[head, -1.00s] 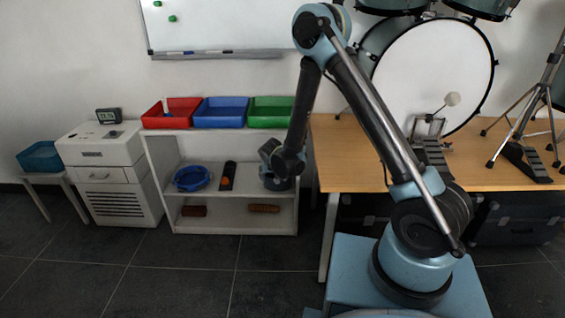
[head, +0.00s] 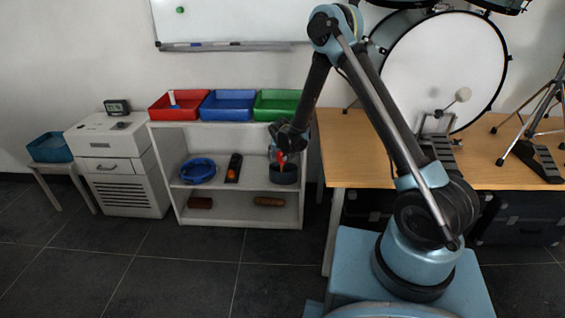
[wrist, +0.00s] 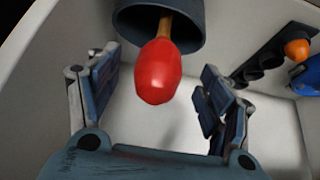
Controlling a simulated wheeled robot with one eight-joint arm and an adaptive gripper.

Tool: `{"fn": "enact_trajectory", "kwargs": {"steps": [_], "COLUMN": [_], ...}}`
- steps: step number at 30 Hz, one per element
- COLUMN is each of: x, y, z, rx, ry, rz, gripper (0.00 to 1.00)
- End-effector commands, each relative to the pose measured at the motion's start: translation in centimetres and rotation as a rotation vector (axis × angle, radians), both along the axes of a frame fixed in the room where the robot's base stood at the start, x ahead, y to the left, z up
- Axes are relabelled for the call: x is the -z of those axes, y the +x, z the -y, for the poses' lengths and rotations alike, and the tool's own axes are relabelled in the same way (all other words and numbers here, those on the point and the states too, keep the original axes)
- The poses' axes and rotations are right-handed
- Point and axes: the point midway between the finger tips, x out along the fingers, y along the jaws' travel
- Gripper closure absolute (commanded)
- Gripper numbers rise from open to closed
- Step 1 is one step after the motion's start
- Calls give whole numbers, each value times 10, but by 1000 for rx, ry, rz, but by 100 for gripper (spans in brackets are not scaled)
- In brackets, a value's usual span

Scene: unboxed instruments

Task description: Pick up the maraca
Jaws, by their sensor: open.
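The maraca has a red egg-shaped head (wrist: 160,72) and a wooden handle (wrist: 165,27). It stands head up in a dark round pot (wrist: 140,20), which hides the handle's lower part. In the head view the maraca (head: 282,159) shows small above the pot (head: 284,175), on the shelf unit's middle level at the right. My gripper (head: 287,141) is just above it, partly covering it. In the wrist view my gripper (wrist: 158,68) is open, one finger on each side of the red head, with visible gaps and nothing held.
The white shelf unit (head: 240,216) has side walls close around the pot. Left of the pot are a black holder with an orange piece (head: 233,168) and a blue ring-shaped thing (head: 197,170). Red, blue and green bins (head: 228,105) stand on top. A wooden table (head: 380,176) is to the right.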

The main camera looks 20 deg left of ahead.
Motion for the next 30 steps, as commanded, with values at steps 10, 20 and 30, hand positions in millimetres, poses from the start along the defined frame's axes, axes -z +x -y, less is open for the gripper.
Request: {"fn": "enact_trajectory", "kwargs": {"steps": [10, 20, 30], "x": [29, 42, 42], "y": [27, 35, 34], "z": [-6, -8, -8], "rx": [1, 0, 0], "ry": [0, 0, 0], "rz": [0, 0, 0], "gripper": [27, 27, 70]}}
